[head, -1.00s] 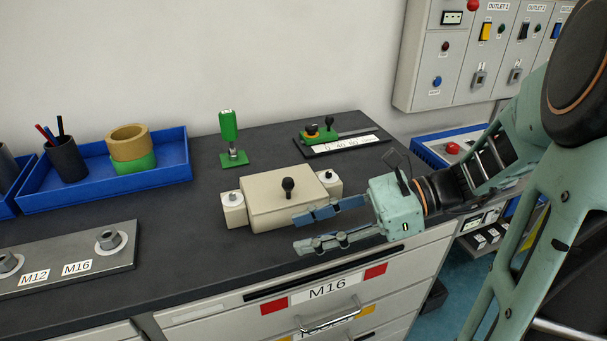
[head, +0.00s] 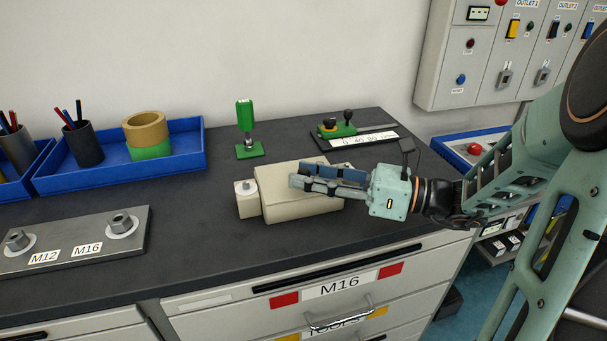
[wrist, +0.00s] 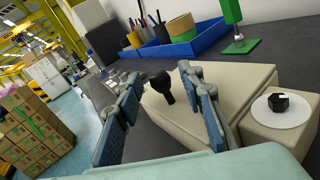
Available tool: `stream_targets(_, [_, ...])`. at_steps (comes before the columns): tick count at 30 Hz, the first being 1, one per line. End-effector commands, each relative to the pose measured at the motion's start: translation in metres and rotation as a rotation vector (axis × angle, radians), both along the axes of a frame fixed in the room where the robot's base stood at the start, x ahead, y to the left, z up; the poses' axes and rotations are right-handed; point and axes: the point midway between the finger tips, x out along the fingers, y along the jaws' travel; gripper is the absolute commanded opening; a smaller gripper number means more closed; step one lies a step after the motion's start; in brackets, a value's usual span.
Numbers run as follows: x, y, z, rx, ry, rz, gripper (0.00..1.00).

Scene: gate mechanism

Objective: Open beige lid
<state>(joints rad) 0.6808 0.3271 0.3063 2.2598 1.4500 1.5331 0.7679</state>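The beige lid (head: 290,207) is a box-like block lying flat on the dark worktop, and it looks closed. It also shows in the wrist view (wrist: 196,118). Its black knob (wrist: 161,86) stands upright on top. My gripper (head: 303,177) is over the lid, pointing left, and hides the knob in the head view. In the wrist view my gripper (wrist: 162,76) is open, with blue-padded fingers apart on either side of the knob and visible gaps. A beige side block with a white disc and black nut (wrist: 279,104) sits beside the lid.
A green upright tool (head: 246,128) stands behind the lid. A green slider on a marked scale (head: 350,132) is at the back right. A blue tray (head: 115,178) and a steel bolt plate (head: 75,242) lie left. The worktop in front is clear.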

Motion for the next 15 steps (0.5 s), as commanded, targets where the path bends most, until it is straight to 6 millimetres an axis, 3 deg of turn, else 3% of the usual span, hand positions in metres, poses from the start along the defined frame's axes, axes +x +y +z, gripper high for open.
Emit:
stream_targets(4, [0.0029,0.0101,0.0001,0.0,0.0,0.0,0.35])
stream_targets(13, [0.0036,0.0121,-0.0001,0.0,0.0,-0.001,0.35])
stream_targets(15, [0.0036,0.012,-0.0001,0.0,0.0,0.0,0.28])
